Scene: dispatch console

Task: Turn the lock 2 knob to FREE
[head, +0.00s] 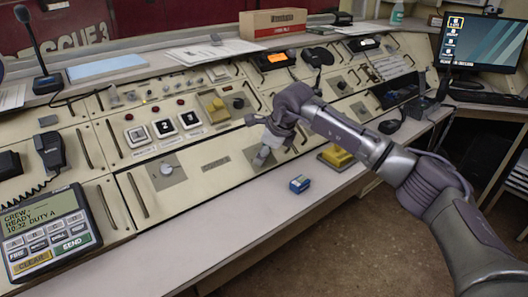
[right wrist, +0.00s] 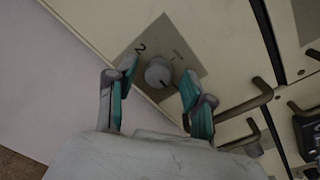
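The lock 2 knob (right wrist: 158,72) is a round light-grey dial on a grey plate (right wrist: 186,40) marked "2" in the right wrist view. A short dark mark shows on the knob; the small lettering on the plate is too blurred to read. My right gripper (right wrist: 160,78) is open, with one teal-padded finger on each side of the knob and a gap to it on both sides. My left gripper is not in view.
A similar knob on a grey plate (head: 166,170) is further left on the panel. Bar handles (head: 138,195) stick out of the console front. A keypad terminal (head: 46,232) stands at left.

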